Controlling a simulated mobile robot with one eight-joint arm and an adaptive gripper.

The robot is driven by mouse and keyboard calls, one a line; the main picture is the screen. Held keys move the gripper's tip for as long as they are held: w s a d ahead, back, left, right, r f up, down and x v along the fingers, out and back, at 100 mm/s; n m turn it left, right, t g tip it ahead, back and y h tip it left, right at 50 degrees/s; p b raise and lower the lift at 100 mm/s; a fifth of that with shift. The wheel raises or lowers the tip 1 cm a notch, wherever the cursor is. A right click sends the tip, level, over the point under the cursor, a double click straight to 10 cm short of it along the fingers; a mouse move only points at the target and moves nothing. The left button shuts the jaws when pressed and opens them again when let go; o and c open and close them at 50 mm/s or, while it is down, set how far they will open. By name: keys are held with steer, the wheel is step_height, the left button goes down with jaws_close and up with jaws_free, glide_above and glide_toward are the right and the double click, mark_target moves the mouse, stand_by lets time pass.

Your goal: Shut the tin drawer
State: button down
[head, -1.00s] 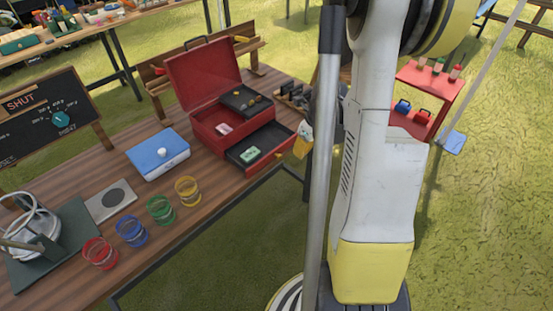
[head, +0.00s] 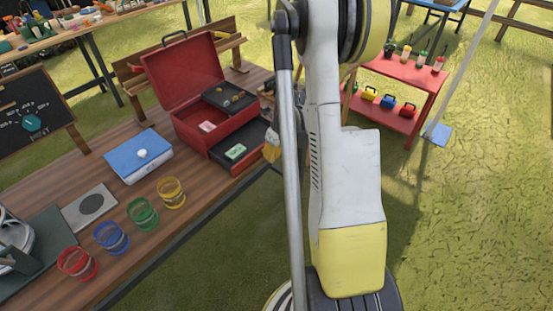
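The red tin (head: 190,137) stands on the wooden table with its lid (head: 182,73) raised. Its dark drawer (head: 222,158) sticks out at the front and holds a green item (head: 235,151). A pink item (head: 207,126) and an upper tray (head: 229,97) show inside the tin. My gripper (head: 272,147) is at the right end of the drawer's front, with a yellowish part showing. I cannot tell whether it touches the drawer. My arm hides much of the gripper, and its opening cannot be made out.
A blue-lidded box (head: 138,157), a grey plate (head: 89,208) and yellow (head: 172,193), green (head: 142,214), blue (head: 111,238) and red (head: 77,263) glasses stand on the table left of the tin. A red shelf cart (head: 404,70) stands on the grass to the right.

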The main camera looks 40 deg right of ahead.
mark_target(245, 143)
steer(key=w, duration=0.8)
steer(key=w+a, duration=0.1)
steer(key=w, duration=0.4)
